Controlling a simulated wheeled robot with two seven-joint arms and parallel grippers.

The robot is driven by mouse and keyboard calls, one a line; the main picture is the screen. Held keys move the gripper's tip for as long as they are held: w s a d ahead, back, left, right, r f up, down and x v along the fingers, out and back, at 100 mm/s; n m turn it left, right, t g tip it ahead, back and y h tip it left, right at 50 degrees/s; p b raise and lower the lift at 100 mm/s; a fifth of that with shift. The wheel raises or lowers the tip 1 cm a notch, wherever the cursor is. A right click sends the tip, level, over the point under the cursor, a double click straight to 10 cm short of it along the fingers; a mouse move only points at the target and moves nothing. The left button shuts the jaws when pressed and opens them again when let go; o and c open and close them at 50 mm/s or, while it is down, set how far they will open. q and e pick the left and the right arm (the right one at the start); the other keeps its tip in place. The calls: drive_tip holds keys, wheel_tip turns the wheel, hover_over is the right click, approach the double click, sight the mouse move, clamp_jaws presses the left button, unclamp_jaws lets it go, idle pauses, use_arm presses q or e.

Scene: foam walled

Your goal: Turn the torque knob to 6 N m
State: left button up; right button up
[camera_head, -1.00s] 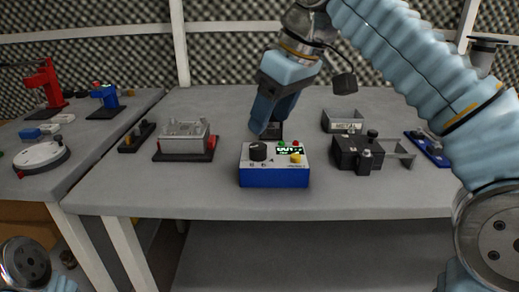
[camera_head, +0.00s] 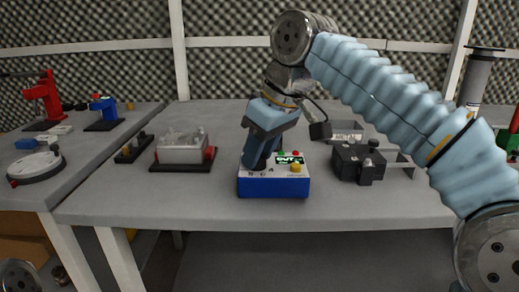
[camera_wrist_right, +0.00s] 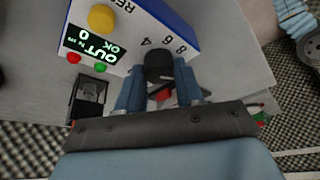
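The torque tester is a blue box (camera_head: 273,187) with a light top, standing near the front edge of the table. Its dark round knob (camera_wrist_right: 158,66) shows in the right wrist view, beside the printed numbers 4, 6 and 8. The display (camera_wrist_right: 88,45) reads "OUT", "OK" and 0. My right gripper (camera_head: 257,164) points down at the knob and hides it in the head view. In the wrist view its two fingers (camera_wrist_right: 159,80) stand on either side of the knob. Whether they press on it is unclear. My left gripper is out of view.
A yellow button (camera_head: 296,168) sits on the box top. A black clamp block (camera_head: 358,163) stands close to the right, and a clear-covered fixture (camera_head: 182,148) to the left. Bare table lies in front.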

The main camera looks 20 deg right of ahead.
drive_tip(key=shift+c, duration=1.4)
drive_tip(key=shift+r+n+g+p, duration=0.2)
drive_tip(key=shift+n+g+p, duration=0.1)
drive_tip(key=shift+n+p, duration=0.55)
drive_tip(key=n+g+y+p, duration=0.1)
drive_tip(key=n+p, duration=0.2)
drive_tip(key=shift+w+d, duration=0.1)
drive_tip(key=n+p, duration=0.1)
drive_tip(key=n, duration=0.1)
drive_tip(key=n+g+y+p, duration=0.1)
drive_tip(key=n+p, duration=0.1)
drive_tip(key=shift+w+n+g, duration=0.1)
drive_tip(key=shift+n+g, duration=0.2)
drive_tip(key=shift+n, duration=0.05)
drive_tip(key=n+g+p, duration=0.1)
drive_tip(key=n, duration=0.1)
drive_tip(key=shift+w+f+n, duration=0.1)
drive_tip(key=shift+n, duration=0.3)
drive_tip(key=n+g, duration=0.1)
drive_tip(key=n, duration=0.1)
drive_tip(key=n+g, duration=0.1)
drive_tip(key=n, duration=0.2)
drive_tip(key=shift+w+n+h, duration=0.1)
drive_tip(key=shift+n+h, duration=0.2)
drive_tip(key=shift+h, duration=0.1)
